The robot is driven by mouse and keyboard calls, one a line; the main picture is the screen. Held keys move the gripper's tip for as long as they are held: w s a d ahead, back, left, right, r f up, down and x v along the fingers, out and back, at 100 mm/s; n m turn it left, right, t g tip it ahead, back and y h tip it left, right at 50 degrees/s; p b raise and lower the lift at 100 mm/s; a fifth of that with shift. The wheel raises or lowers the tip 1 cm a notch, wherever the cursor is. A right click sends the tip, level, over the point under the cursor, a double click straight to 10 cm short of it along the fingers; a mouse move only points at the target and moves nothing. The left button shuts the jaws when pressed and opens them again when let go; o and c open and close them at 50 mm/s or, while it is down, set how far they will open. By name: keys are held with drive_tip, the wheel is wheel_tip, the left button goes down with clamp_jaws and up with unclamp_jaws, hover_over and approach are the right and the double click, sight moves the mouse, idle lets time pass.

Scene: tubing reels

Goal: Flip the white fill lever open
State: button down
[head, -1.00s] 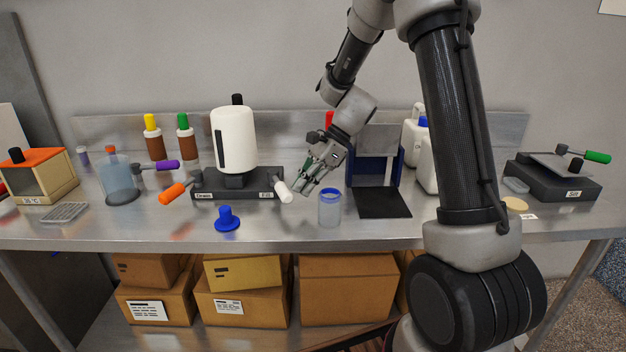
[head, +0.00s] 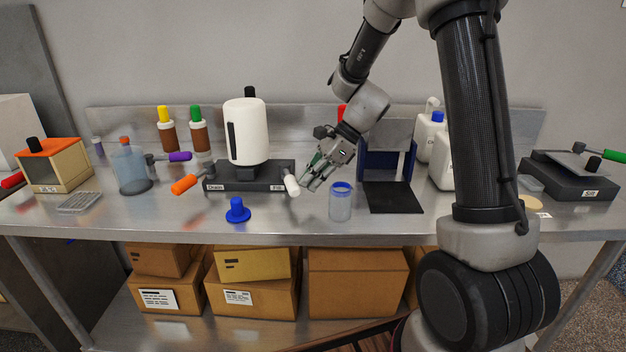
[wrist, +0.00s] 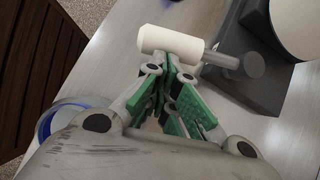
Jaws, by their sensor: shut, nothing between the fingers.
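The white fill lever (head: 292,185) sticks out toward the front from the right end of a dark base labelled "Drain" and "Fill" (head: 228,187). A white tank (head: 247,130) stands on that base. The orange drain lever (head: 184,184) is at the base's left end. My gripper (head: 308,187) is just right of the white lever, with its fingers shut and empty. In the wrist view the white lever (wrist: 168,42) lies across the picture just beyond the fingertips (wrist: 172,62). I cannot tell whether they touch it.
A clear jar with a blue rim (head: 341,203) stands just right of my gripper. A blue stopper (head: 237,210) is in front of the base. A blue stand with a black mat (head: 393,197) is further right. The counter front between stopper and jar is clear.

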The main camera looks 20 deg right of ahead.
sight(291, 185)
drive_tip(key=shift+s+a+m, duration=0.2)
drive_tip(key=shift+a+m, duration=0.2)
drive_tip(key=shift+a, duration=0.15)
drive_tip(key=a+m+t, duration=0.2)
drive_tip(key=a, duration=0.1)
drive_tip(key=a+m+t+h, duration=0.1)
drive_tip(key=m, duration=0.1)
drive_tip(key=shift+s+a, duration=0.2)
drive_tip(key=shift+s, duration=0.1)
drive_tip(key=a+m, duration=0.1)
drive_tip(key=a+m+t+h, duration=0.1)
drive_tip(key=m, duration=0.1)
drive_tip(key=shift+w+a+t, duration=0.3)
drive_tip(key=shift+a, duration=0.05)
drive_tip(key=shift+w+a, duration=0.25)
drive_tip(key=shift+a, duration=0.4)
